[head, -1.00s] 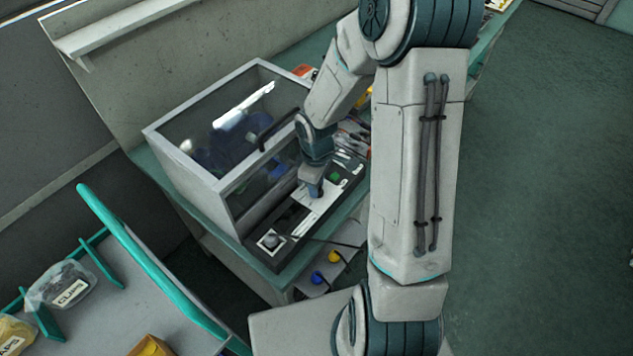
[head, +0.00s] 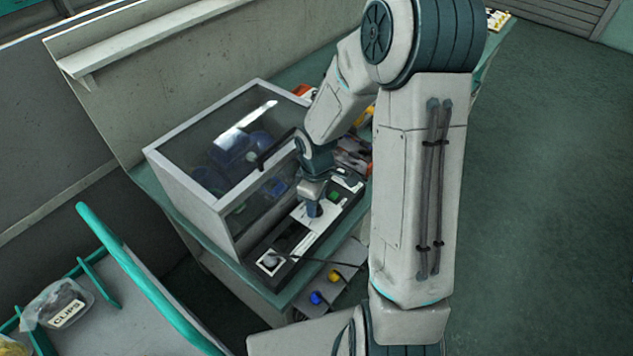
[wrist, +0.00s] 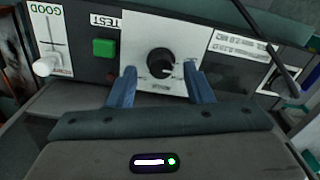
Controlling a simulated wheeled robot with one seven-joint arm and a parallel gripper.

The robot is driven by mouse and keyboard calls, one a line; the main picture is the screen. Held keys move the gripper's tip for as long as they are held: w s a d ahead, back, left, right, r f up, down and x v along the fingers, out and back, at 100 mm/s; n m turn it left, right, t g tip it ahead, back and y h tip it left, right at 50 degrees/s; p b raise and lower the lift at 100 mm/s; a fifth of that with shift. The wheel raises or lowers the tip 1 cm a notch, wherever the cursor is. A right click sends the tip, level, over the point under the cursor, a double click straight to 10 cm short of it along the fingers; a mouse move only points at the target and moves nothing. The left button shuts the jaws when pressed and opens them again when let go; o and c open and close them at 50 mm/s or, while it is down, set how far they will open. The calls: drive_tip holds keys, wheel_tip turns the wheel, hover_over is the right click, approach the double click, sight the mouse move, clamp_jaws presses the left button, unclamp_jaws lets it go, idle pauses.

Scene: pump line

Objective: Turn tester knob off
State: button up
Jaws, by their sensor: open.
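The tester knob (wrist: 160,62) is round and black on a white plate of the tester panel (head: 283,257). In the wrist view a small white mark shows on its lower right side. My gripper (wrist: 161,71) is open, with one blue finger on each side of the knob and a visible gap on both sides. In the head view my gripper (head: 314,208) points down at the white plate and hides the knob. Whether a fingertip touches the plate I cannot tell.
A green button (wrist: 103,48) and a white lever (wrist: 45,66) lie left of the knob in the wrist view. A dark cable (wrist: 273,55) crosses the panel's right side. The clear-windowed box (head: 225,160) stands close behind the panel. A cart (head: 120,300) is at lower left.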

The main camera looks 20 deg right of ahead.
wheel_tip(320, 180, up, 13)
idle(0.3)
idle(0.5)
drive_tip(key=s+r+m+t, duration=0.1)
drive_tip(key=s+r+m, duration=0.3)
drive_tip(key=s, duration=0.3)
drive_tip(key=s+r+m+t, duration=0.2)
drive_tip(key=s+r+m, duration=0.3)
drive_tip(key=s, duration=0.3)
drive_tip(key=shift+s+d+r+m, duration=0.2)
drive_tip(key=shift+r+m, duration=0.1)
drive_tip(key=shift+m, duration=0.4)
